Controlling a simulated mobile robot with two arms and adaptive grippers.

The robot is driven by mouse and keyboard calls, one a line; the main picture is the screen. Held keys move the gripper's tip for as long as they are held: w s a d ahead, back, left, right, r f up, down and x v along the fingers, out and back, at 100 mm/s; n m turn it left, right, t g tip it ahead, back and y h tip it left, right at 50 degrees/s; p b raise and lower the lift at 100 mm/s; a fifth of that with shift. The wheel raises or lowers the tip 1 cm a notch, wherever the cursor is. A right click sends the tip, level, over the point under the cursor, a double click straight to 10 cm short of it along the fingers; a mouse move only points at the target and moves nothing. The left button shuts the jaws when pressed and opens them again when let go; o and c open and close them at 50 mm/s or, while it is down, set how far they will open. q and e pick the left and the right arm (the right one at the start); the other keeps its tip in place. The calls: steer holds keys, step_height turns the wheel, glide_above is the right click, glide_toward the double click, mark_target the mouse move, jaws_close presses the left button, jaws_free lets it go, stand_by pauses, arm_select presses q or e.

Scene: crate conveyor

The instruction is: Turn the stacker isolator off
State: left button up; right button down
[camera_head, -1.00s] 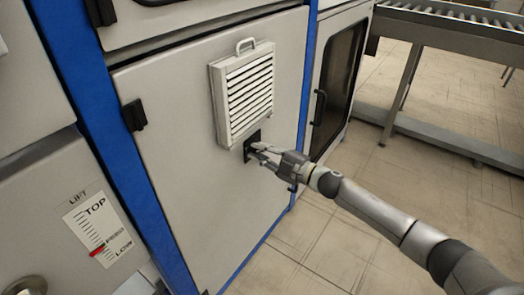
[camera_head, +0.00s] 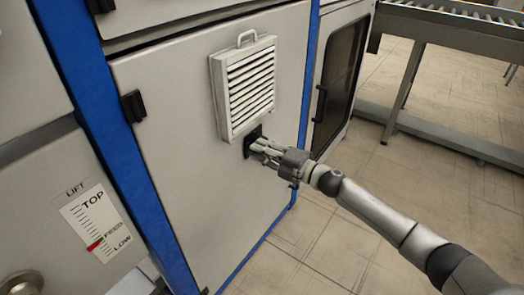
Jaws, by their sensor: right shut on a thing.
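The isolator (camera_head: 249,141) is a small dark plate on the grey cabinet door, just below a white louvred vent. Its handle is hidden behind my fingers, so I cannot tell which way it points. My right gripper (camera_head: 257,148) reaches in from the right and is shut on the isolator handle, close against the plate. My left gripper is not in view.
The louvred vent (camera_head: 245,88) with a top handle sticks out just above my right gripper. A blue post (camera_head: 118,150) and a lift scale (camera_head: 96,222) stand at left. A dark-windowed door (camera_head: 338,85) and a roller conveyor (camera_head: 450,30) are at right. The tiled floor is clear.

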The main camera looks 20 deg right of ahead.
steer(key=c, duration=1.4)
jaws_free()
steer(key=v, duration=1.2)
steer(key=shift+f, duration=0.15)
